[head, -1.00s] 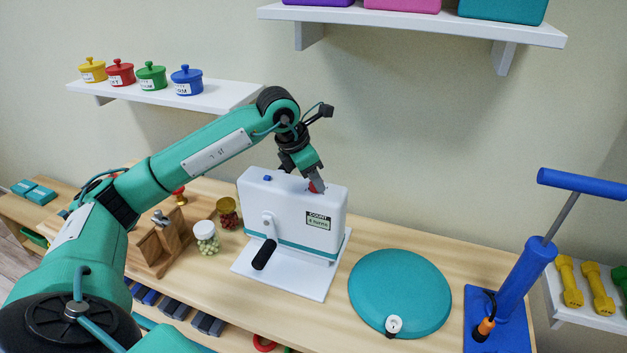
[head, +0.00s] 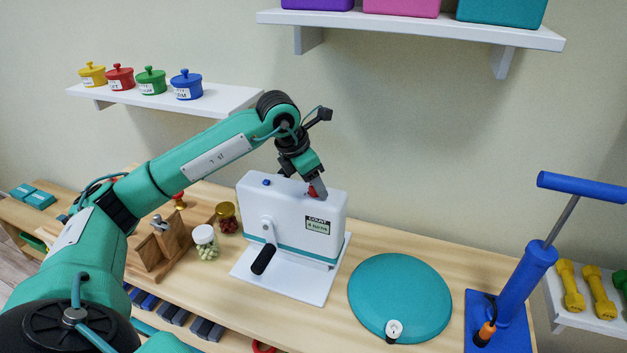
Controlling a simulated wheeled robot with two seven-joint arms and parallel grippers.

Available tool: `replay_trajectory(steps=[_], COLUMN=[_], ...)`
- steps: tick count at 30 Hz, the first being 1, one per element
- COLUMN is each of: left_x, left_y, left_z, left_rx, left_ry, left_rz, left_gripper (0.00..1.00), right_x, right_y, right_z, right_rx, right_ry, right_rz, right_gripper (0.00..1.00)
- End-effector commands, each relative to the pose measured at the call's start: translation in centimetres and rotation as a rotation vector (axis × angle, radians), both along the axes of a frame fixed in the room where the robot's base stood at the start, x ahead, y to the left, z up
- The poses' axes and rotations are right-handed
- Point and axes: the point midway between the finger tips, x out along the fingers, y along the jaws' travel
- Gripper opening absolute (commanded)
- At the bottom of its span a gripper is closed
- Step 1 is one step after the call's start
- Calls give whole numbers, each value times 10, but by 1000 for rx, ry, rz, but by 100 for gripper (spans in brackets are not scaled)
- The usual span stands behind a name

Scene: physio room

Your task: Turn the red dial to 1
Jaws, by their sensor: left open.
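A white box-shaped machine (head: 283,221) with a crank on its front and a small label reading "COUNT" stands on a white base on the wooden bench. The red dial (head: 312,191) is on its top, near the right end, and is partly hidden by my gripper. My left gripper (head: 317,187) comes down from above with its fingers at the dial. It is open; whether the fingers touch the dial I cannot tell. The dial's markings are too small or hidden to read. My right gripper is not in view.
A blue button (head: 266,183) is on the machine's top left. Jars (head: 205,241) and a wooden stand (head: 162,247) are to the left. A teal disc (head: 400,297) and a blue pump (head: 520,285) are to the right. A shelf (head: 420,28) hangs above.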

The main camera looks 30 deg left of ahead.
Motion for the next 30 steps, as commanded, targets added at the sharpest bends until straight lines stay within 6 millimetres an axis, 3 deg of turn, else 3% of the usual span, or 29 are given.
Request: replay_trajectory(steps=[5, 8, 16, 21, 30], left_x=[-2, -7, -28, -38, -45], left_y=[2, 5, 17, 23, 27], left_z=[7, 22, 79, 109, 128], left_rx=[0, 1, 1, 0, 0], left_ry=[-1, -4, -5, -4, 0], left_rz=[0, 0, 0, 1, 0], left_gripper=[52, 52, 52, 52, 52], right_x=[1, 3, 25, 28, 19], right_y=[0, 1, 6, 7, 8], right_z=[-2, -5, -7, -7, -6], right_rx=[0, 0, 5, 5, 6], right_ry=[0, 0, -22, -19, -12], right_rz=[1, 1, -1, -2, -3], right_gripper=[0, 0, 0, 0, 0])
